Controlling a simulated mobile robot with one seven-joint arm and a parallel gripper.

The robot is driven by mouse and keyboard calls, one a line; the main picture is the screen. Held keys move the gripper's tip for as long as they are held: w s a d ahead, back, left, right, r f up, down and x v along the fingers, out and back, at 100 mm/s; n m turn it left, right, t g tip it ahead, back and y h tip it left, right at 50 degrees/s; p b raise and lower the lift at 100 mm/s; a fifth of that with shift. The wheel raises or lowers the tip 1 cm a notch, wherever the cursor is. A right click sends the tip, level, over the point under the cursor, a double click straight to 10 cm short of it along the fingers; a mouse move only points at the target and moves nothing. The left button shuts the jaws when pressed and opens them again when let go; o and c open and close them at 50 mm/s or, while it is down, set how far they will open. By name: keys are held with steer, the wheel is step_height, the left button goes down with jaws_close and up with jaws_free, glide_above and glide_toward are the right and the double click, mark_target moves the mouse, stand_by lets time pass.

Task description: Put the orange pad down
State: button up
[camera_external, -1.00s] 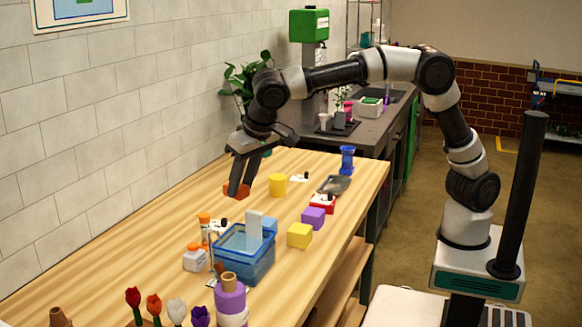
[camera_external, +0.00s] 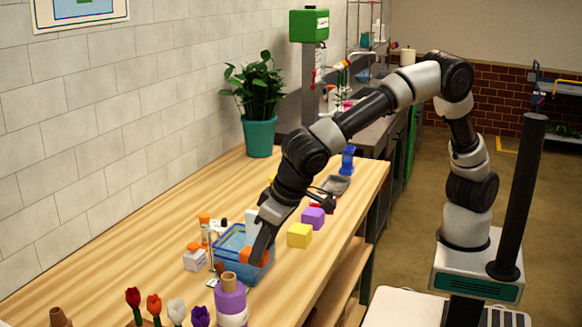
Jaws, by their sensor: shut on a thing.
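My gripper (camera_external: 258,250) points down at the blue see-through bin (camera_external: 230,268) on the wooden table. It is shut on the orange pad (camera_external: 247,254), which shows on both sides of the dark fingers. The pad is at the bin's near right part, at about the height of its rim. I cannot tell whether it touches the bin's floor or wall. The fingers hide the middle of the pad. A pale upright block (camera_external: 252,222) behind the fingers is partly hidden.
A yellow block (camera_external: 299,235) and a purple block (camera_external: 313,217) lie right of the bin. A white box (camera_external: 195,259) and orange-capped bottle (camera_external: 204,228) stand left. A purple-and-white roll (camera_external: 230,299) stands in front.

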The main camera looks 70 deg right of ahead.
step_height(320, 180, down, 12)
steer(key=shift+r+b, duration=0.1)
steer(key=shift+b, duration=0.35)
steer(key=shift+f, duration=0.2)
steer(key=o, duration=1)
